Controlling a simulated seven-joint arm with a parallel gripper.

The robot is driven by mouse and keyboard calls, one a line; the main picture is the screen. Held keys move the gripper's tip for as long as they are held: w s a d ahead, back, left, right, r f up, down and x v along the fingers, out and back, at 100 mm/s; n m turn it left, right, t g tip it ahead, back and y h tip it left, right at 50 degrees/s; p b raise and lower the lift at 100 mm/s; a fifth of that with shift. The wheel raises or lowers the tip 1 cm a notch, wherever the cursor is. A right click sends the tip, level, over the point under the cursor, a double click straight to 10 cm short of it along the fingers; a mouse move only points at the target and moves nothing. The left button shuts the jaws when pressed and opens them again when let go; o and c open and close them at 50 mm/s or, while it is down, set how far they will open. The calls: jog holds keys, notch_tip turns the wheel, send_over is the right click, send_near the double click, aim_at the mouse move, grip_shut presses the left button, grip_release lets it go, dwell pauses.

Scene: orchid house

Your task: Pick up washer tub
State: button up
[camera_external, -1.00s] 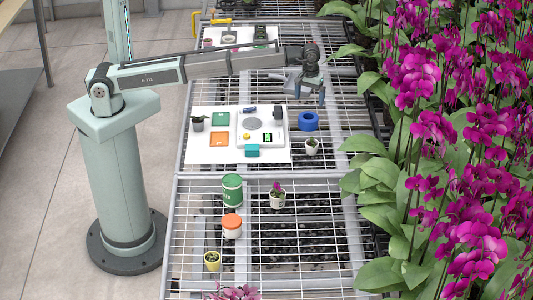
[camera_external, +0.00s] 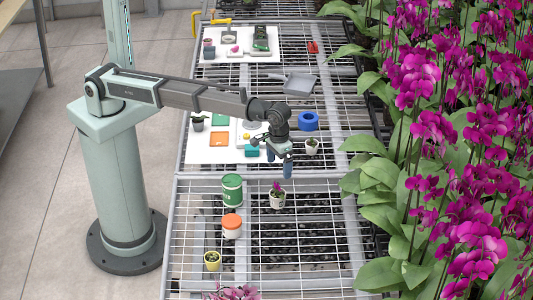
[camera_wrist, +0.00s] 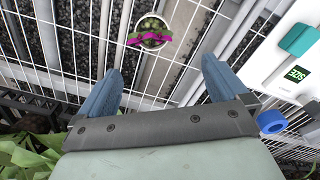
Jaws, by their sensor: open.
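A white tub with an orange lid (camera_external: 232,226) stands upright on the near wire bench, in front of a green canister (camera_external: 232,188). It has no readable label, so I cannot tell for sure that it is the washer tub. My gripper (camera_external: 279,163) is open and empty, above the bench behind and to the right of the tub. In the wrist view, my gripper (camera_wrist: 162,76) has its blue fingers spread wide with nothing between them. The tub does not show there.
A flower pot (camera_external: 277,199) stands right of the canister; it shows ahead of my fingers in the wrist view (camera_wrist: 150,36). A yellow pot (camera_external: 212,261) is nearer. Behind are a white board (camera_external: 205,156), a blue ring (camera_external: 308,121) and a grey pan (camera_external: 299,83). Orchids line the right.

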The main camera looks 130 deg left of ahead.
jog(key=w+d+m, duration=0.1)
jog(key=d+m, duration=0.1)
jog(key=d, duration=1.1)
jog(key=r, duration=0.2)
send_over(230, 222)
jog(key=shift+n, duration=0.8)
jog(key=f, duration=0.9)
jog(key=shift+s+a, duration=0.1)
jog(key=shift+a, duration=0.2)
jog(key=shift+d+f, duration=0.2)
jog(key=shift+f, duration=2.5)
jog(key=c, duration=1.1)
